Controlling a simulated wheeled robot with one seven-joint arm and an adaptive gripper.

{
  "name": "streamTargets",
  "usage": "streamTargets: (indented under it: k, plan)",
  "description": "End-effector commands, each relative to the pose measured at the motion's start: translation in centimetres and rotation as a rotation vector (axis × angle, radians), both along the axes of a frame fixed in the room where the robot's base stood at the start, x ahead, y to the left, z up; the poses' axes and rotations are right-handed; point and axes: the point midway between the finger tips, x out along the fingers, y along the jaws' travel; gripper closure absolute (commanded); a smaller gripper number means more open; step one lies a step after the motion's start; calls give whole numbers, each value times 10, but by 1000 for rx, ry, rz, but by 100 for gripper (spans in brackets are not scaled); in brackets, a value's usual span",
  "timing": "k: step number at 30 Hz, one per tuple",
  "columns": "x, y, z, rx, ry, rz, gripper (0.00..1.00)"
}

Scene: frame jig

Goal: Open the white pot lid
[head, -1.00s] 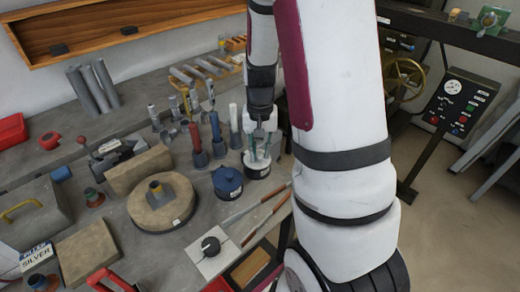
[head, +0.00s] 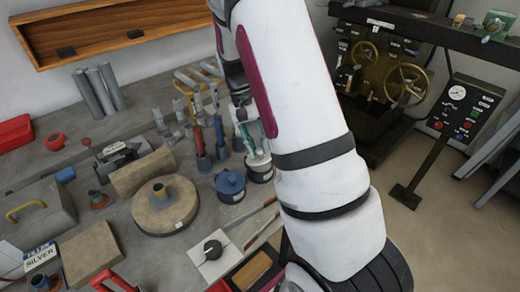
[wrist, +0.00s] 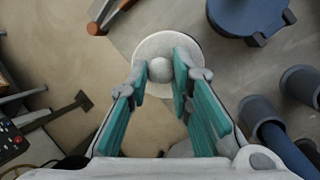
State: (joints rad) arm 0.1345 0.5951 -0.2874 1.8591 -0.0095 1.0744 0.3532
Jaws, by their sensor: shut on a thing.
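The white pot (head: 261,174) stands near the bench's front edge, with a dark lower body and a pale top. In the wrist view its round white lid (wrist: 160,40) has a ball knob (wrist: 161,69) in the middle. My gripper (wrist: 161,78) has its teal-padded fingers on either side of this knob and is shut on it. In the head view my gripper (head: 253,148) is right above the pot, partly hidden by my arm. The lid hides the pot's inside, and I cannot tell whether any gap shows under the lid.
A blue lidded pot (head: 230,185) stands close to the left of the white pot. Several upright tools in blue and red holders crowd behind it. A round tan block (head: 165,207) lies farther left. Wooden-handled rods (head: 262,222) lie in front.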

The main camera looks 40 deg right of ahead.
Motion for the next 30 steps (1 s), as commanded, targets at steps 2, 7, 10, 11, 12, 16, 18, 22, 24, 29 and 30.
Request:
streamTargets:
  k: [2,7,10,11,12,16,18,22,24,29,30]
  plan:
    - [6,0,-1,-2,37,1,100]
    - [10,0,2,-4,106,2,100]
    - [11,1,3,-5,128,1,100]
    - [11,1,3,-5,134,1,100]
    - [11,1,3,-4,140,1,100]
    - [12,1,4,-4,146,1,100]
    - [12,1,4,-5,147,1,100]
    - [12,1,4,-4,146,1,100]
    - [12,1,4,-4,146,1,100]
    - [11,1,4,-4,146,1,59]
    - [11,1,4,-4,146,1,59]
